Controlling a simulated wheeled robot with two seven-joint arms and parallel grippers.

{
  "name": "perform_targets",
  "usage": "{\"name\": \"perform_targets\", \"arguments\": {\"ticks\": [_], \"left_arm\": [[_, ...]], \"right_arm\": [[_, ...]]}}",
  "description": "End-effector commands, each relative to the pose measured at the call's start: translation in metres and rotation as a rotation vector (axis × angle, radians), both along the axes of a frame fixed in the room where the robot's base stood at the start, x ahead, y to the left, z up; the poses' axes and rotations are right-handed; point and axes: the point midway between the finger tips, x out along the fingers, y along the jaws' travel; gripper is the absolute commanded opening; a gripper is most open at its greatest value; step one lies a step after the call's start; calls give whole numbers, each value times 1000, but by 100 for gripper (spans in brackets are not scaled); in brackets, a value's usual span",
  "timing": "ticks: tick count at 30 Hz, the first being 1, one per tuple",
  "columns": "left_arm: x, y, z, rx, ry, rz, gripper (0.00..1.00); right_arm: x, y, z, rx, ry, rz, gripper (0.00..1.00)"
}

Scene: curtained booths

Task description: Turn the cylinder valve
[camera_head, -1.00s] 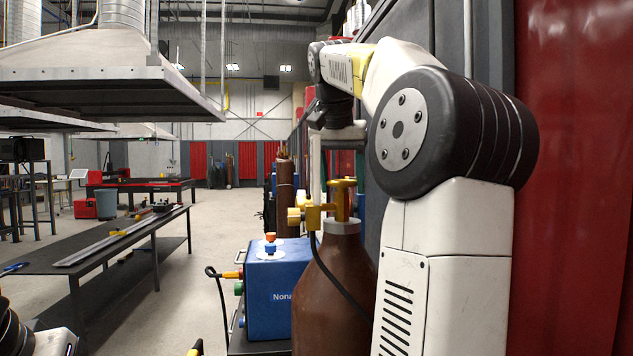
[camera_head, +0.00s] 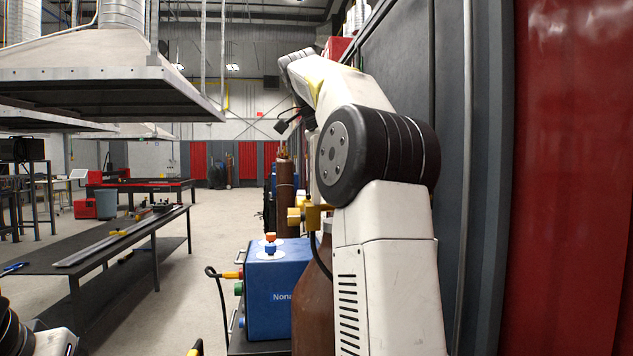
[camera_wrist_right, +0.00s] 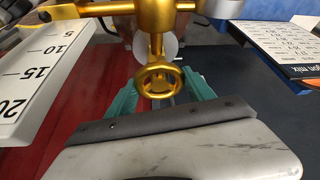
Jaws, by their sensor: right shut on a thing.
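The brown gas cylinder (camera_head: 313,300) stands beside the blue welder, mostly hidden by my right arm. Its brass fitting (camera_head: 308,215) shows just left of my arm; the valve's top is hidden in the head view. In the right wrist view the gold valve handwheel (camera_wrist_right: 160,80) sits at the centre, below the brass body (camera_wrist_right: 160,16). My right gripper (camera_wrist_right: 158,97) has its green fingers on either side of the handwheel and is shut on it. The right gripper is hidden in the head view. My left gripper is out of view.
The blue welder (camera_head: 270,292) stands left of the cylinder, with a dark hose beside it. A grey wall and red curtain (camera_head: 570,180) are close on the right. A long black table (camera_head: 120,240) is at the left. The floor (camera_head: 222,215) between is clear.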

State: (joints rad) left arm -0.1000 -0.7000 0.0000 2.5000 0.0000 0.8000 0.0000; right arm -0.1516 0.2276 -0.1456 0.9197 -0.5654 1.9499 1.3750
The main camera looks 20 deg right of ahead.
Motion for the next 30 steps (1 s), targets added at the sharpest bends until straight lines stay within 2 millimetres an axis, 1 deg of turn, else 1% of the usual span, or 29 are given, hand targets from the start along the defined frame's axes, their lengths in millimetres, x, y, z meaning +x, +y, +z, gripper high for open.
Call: {"name": "perform_targets", "arguments": {"ticks": [6, 12, 29, 30], "left_arm": [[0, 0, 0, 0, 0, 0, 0], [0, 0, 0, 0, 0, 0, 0], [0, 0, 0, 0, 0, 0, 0], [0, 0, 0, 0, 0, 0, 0]], "right_arm": [[1, 1, 1, -1, -3, -111, 21], [1, 1, 1, -1, -4, -169, 21], [0, 0, 1, 0, -4, -191, 21], [0, 0, 1, 0, -5, -191, 69]]}}
